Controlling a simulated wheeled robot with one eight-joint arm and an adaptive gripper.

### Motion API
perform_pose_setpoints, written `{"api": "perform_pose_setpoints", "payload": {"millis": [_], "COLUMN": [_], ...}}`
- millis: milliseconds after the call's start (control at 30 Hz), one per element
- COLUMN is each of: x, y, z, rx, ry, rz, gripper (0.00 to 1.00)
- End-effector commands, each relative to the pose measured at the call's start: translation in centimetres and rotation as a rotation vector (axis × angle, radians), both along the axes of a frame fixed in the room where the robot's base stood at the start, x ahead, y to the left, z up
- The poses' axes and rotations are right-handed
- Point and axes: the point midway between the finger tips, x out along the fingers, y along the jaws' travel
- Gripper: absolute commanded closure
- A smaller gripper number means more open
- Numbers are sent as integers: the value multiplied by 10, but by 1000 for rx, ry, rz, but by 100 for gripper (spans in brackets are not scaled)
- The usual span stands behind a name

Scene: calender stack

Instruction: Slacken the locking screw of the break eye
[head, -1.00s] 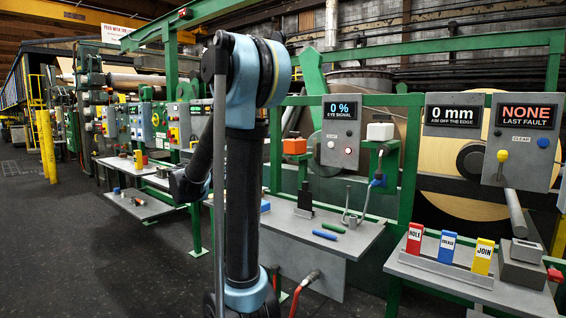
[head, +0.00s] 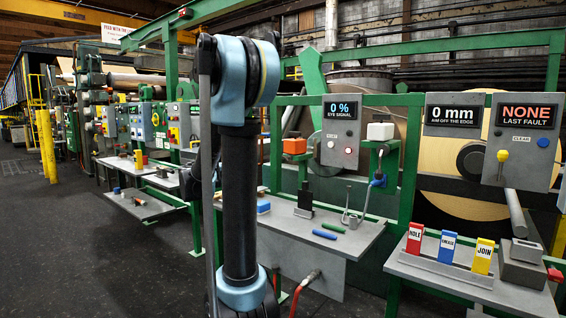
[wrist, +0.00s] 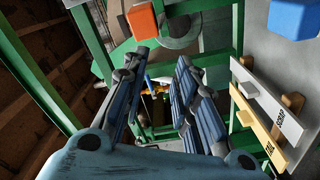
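The "0 % EYE SIGNAL" panel (head: 341,137) stands on the green frame, right of my arm in the head view. An orange box (head: 294,146) is to its left and a white box (head: 380,131) on a green bracket to its right. A blue knob (head: 378,182) sits below the white box; I cannot tell whether it is the locking screw. My gripper (wrist: 162,78) is open in the wrist view, with nothing seen between its fingers. An orange box (wrist: 142,19) appears beyond the fingertips. In the head view, the gripper is largely hidden behind my arm.
At right, a shelf holds HOLE, BREAK and JOIN blocks (head: 448,247). In the wrist view, lettered white (wrist: 258,92) and yellow (wrist: 257,126) strips are right of the fingers.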

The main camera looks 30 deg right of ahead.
Motion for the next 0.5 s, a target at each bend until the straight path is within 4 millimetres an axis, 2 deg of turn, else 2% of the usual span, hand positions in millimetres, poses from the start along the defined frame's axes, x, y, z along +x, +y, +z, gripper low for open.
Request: {"api": "perform_pose_setpoints", "payload": {"millis": [33, 200, 300, 500], "x": [5, 18, 21, 26], "y": [-17, -57, -72, -85], "z": [-1, -5, -7, -8], "rx": [2, 8, 11, 12], "ry": [-2, -12, -15, -18], "rz": [-11, -17, -17, -17], "gripper": [73, 73, 73, 73]}}
